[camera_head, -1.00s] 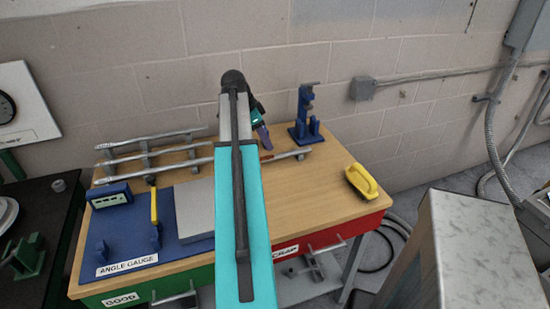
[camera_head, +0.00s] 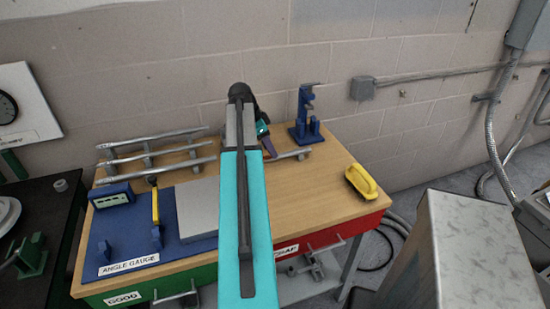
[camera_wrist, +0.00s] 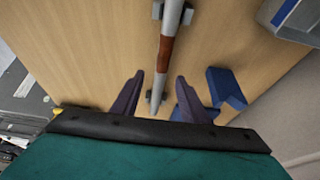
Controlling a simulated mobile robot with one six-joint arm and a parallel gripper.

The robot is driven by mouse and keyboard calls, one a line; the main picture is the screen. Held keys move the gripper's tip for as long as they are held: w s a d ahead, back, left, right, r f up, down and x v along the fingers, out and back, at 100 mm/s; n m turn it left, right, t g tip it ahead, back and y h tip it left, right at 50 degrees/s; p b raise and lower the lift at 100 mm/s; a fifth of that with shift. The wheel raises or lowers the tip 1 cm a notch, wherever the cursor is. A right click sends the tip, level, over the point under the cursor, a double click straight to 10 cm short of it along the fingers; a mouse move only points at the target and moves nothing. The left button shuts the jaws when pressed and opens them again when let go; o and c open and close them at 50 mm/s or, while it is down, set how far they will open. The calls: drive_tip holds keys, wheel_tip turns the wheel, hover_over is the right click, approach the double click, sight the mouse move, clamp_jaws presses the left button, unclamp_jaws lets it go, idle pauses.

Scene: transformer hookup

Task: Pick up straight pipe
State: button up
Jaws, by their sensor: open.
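A straight grey pipe (camera_head: 290,154) lies across supports along the back of the wooden table. My arm hides its middle in the head view. In the wrist view the pipe (camera_wrist: 167,45) shows a reddish-brown band and runs between my fingers. My gripper (camera_head: 268,150) is open over the pipe's right part. In the wrist view my gripper (camera_wrist: 159,76) has one purple finger on each side of the pipe, with gaps. How far the fingertips reach down beside it I cannot tell.
A blue stand (camera_head: 305,120) is close behind the pipe's right end. A blue angle gauge board (camera_head: 130,246) is at front left. The table's right middle is clear.

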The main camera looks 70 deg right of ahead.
drive_tip(key=shift+p+x, duration=0.45)
drive_tip(key=shift+x, duration=1.4)
drive_tip(key=shift+w, duration=0.1)
clamp_jaws()
